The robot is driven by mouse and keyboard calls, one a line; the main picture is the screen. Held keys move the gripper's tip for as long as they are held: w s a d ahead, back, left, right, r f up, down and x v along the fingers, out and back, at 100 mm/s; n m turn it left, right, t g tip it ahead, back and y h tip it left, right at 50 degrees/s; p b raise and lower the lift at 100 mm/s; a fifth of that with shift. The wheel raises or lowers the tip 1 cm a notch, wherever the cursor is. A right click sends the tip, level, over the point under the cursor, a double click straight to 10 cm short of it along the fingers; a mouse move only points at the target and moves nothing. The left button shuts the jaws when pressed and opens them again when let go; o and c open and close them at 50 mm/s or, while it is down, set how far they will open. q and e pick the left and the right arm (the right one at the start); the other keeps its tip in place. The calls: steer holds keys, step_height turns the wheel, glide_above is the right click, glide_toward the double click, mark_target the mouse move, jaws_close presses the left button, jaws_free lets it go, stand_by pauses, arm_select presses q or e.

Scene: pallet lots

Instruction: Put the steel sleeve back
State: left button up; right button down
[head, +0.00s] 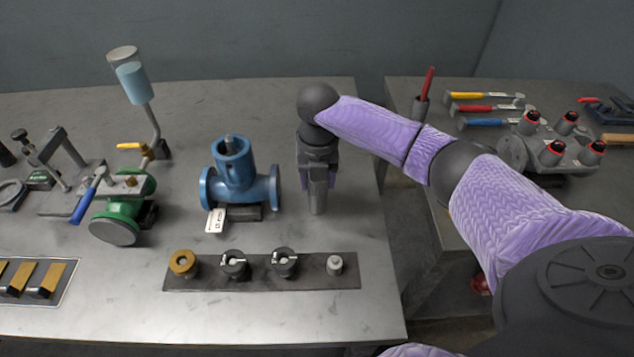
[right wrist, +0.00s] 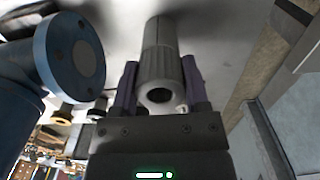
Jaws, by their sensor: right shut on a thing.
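A grey steel sleeve (head: 318,198) is upright in my right gripper (head: 319,176), just right of the blue valve body (head: 235,182). I cannot tell whether its lower end touches the bench. In the right wrist view the ribbed sleeve (right wrist: 160,52) sits between the purple fingers of the gripper (right wrist: 160,85), with its open bore towards the camera. A dark strip (head: 210,281) at the bench front carries a brass ring (head: 184,262), two black parts with light handles (head: 234,263) and a short pale peg (head: 335,264) at its right end. My left gripper is out of view.
The blue flange (right wrist: 75,52) is close left of the gripper in the right wrist view. A green valve (head: 125,205) and a clamp stand left. A gap separates this bench from the right bench, which holds hammers (head: 490,97) and a fixture with red-ringed posts (head: 552,150).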

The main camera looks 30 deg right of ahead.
steer(key=shift+r, duration=0.1)
steer(key=shift+c, duration=0.4)
jaws_free()
step_height(320, 180, up, 12)
steer(key=p, duration=0.3)
steer(key=shift+p, duration=0.4)
